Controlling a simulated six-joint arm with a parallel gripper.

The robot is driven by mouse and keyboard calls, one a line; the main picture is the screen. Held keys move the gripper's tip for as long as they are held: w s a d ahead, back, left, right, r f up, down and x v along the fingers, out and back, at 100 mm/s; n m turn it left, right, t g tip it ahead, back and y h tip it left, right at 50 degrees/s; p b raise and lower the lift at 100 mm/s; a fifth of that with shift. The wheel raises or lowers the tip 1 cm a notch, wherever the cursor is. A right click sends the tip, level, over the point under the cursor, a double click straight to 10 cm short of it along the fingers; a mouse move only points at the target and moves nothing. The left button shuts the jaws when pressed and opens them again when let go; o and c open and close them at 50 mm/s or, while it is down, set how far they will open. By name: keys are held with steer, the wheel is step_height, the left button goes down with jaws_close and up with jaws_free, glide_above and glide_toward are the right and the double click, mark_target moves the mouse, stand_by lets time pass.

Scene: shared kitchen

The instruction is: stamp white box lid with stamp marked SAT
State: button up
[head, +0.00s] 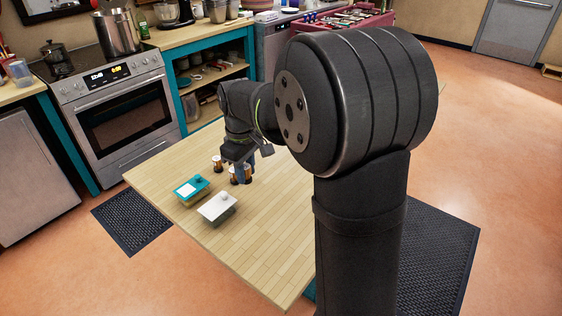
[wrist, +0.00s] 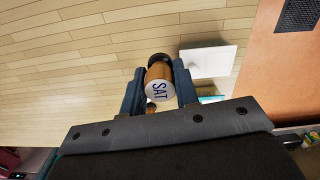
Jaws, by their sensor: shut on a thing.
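My gripper (wrist: 160,75) is shut on the wooden stamp marked SAT (wrist: 158,90). The stamp's pale end with the dark letters faces the wrist camera, and a dark knob-like part shows at its other end. In the head view my gripper (head: 241,170) is over the table, behind and right of the boxes, with its grip partly hidden. The box with the white lid (head: 214,207) has a small knob at its far corner. The white lid (wrist: 208,62) also shows in the wrist view, right of the held stamp and apart from it.
A box with a teal lid (head: 183,195) and a white patch stands behind and left of the white one. Another stamp (head: 217,162) stands farther back on the wooden table (head: 265,240). The table's front part is clear. A stove (head: 115,110) stands beyond its far left edge.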

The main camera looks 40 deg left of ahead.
glide_above(212, 209)
steer(key=shift+f, duration=2.3)
steer(key=shift+f, duration=0.55)
step_height(212, 209, up, 7)
stand_by(0.8)
steer(key=shift+w, duration=0.15)
stand_by(0.3)
